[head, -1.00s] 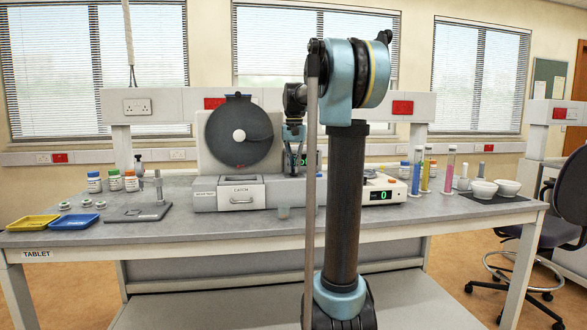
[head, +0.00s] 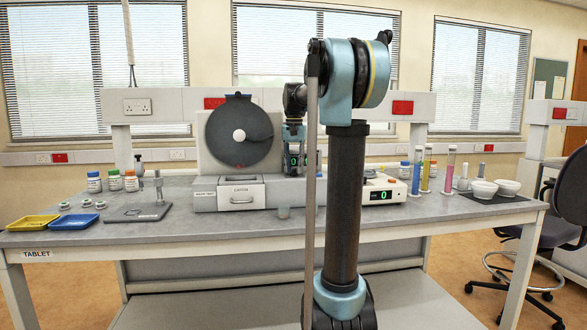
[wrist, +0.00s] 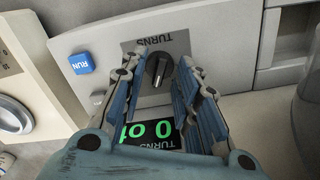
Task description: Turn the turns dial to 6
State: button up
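The turns dial (wrist: 158,68) is a small black knob on the pale machine face, under an upside-down TURNS label. In the wrist view my gripper (wrist: 159,75) is open, with one finger on each side of the dial. A clear gap shows on both sides of it; I cannot tell how deep the fingertips reach. Between the fingers, a black turns display (wrist: 150,133) shows green characters including a 0, partly covered by my gripper. In the head view my gripper (head: 292,160) points down in front of the machine (head: 204,200) and hides the dial.
A blue RUN button (wrist: 82,63) sits on the same face, left of the dial in the wrist view. A dark round drum (head: 220,140) and a CATCH drawer (head: 240,191) are left of my gripper. A balance (head: 390,184) stands to the right, partly behind my arm.

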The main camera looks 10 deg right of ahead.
aim_at(294, 169)
jog(key=shift+r, duration=0.1)
notch_tip(294, 169, up, 12)
dwell(0.6)
jog(key=shift+f, duration=0.2)
